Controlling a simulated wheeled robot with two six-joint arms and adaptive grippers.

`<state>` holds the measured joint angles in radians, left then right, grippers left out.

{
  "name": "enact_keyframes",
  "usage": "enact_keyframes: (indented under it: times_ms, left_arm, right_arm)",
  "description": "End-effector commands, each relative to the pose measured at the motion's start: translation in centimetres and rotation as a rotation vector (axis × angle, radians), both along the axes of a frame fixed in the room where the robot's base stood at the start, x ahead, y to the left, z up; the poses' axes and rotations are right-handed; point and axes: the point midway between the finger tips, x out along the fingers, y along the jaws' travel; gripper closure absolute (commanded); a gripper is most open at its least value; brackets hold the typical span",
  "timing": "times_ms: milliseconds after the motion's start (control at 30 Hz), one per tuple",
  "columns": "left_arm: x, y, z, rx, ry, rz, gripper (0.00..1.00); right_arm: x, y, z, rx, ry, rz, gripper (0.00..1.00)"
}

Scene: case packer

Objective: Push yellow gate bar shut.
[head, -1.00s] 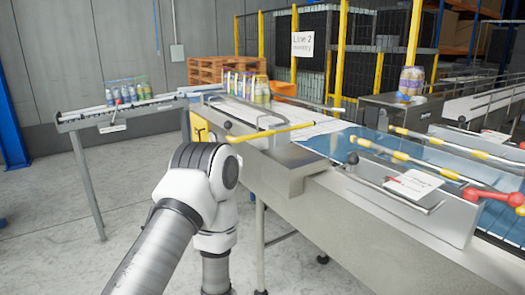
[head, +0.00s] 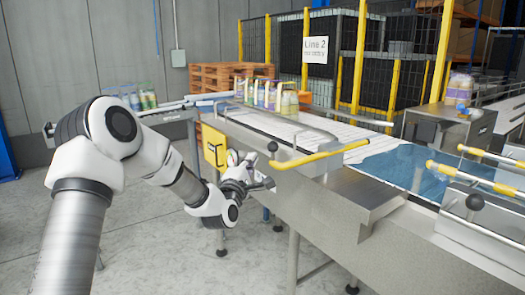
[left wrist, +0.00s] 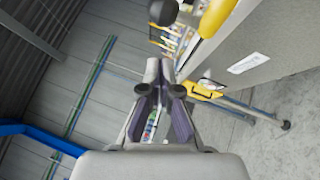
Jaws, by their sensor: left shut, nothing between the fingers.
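The yellow gate bar (head: 318,155) sticks out over the near side of the conveyor in the head view, beside a black round knob (head: 272,146). Its end also shows large at the top of the left wrist view (left wrist: 217,15), with the black knob (left wrist: 163,12) next to it. My left gripper (head: 266,184) is shut and empty, just below and left of the bar's near end, in front of the machine's side. In the left wrist view its fingertips (left wrist: 160,72) point toward the knob and bar, apparently without touching. My right gripper is out of view.
A yellow sign plate (head: 214,147) hangs close behind my left gripper. Several bottles (head: 275,95) stand on the conveyor beyond the bar. The steel machine side (head: 330,205) lies to the right. Open floor is below.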

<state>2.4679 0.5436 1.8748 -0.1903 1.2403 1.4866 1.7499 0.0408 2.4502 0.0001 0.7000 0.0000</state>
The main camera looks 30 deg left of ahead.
Motion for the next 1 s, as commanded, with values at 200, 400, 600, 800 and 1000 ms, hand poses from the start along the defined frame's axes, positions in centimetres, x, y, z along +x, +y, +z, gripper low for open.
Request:
enact_keyframes:
  times_ms: [200, 400, 600, 800, 1000]
  left_arm:
    - [2.5, -1.8, 1.2, 0.003, 0.003, -0.002, 1.00]
    - [2.9, -2.1, 1.1, 0.000, 0.003, -0.002, 1.00]
    - [2.9, -2.0, 1.1, 0.001, 0.002, -0.001, 1.00]
    - [3.9, -2.5, 0.9, 0.004, 0.000, -0.002, 1.00]
    - [6.8, -3.8, 0.6, 0.005, -0.001, -0.003, 1.00]
  right_arm:
    - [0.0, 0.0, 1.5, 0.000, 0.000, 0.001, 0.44]
    - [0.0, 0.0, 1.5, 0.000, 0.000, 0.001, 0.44]
    - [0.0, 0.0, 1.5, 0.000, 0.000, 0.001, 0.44]
    - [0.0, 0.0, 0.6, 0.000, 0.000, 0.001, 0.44]
    - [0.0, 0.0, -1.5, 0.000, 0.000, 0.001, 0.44]
